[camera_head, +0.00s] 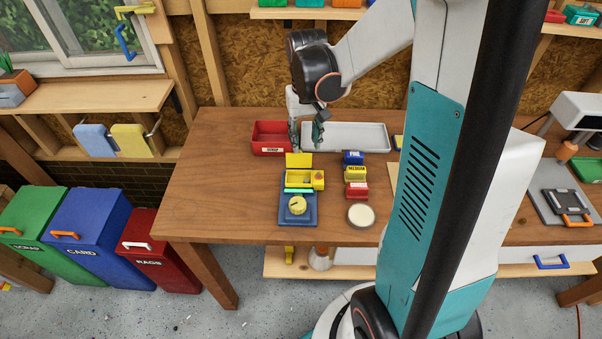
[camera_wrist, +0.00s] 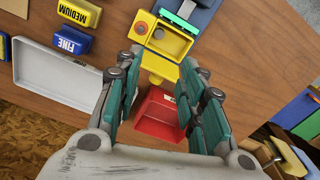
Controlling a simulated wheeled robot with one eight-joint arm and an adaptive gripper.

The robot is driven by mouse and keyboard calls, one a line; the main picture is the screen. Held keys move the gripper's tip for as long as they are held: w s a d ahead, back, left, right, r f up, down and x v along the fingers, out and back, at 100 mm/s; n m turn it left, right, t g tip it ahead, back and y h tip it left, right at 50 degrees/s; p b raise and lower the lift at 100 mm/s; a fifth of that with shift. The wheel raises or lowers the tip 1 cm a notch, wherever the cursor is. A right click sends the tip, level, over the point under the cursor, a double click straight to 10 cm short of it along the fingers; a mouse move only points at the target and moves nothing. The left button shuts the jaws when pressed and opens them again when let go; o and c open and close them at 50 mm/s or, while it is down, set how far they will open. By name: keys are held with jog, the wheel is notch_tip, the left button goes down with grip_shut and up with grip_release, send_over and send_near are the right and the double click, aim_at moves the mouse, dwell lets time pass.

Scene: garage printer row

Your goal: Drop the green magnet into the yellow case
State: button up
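The yellow case (camera_head: 296,180) stands on the wooden table with its lid (camera_head: 299,160) raised toward the back. It also shows past my fingertips in the wrist view (camera_wrist: 170,42), with an orange part at one corner. My gripper (camera_head: 307,142) is over the back of the table, near the right side of the red SCRAP tray (camera_head: 266,138).
A blue scale (camera_head: 312,214) with a bright green strip and yellow dial sits in front of the case. Blue, yellow and red blocks (camera_head: 354,173) stand right of it. A pale tray (camera_head: 352,136) lies behind. The table's left side is clear.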

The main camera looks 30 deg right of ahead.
jog(key=shift+r, duration=2.45)
jog(key=shift+w, duration=0.1)
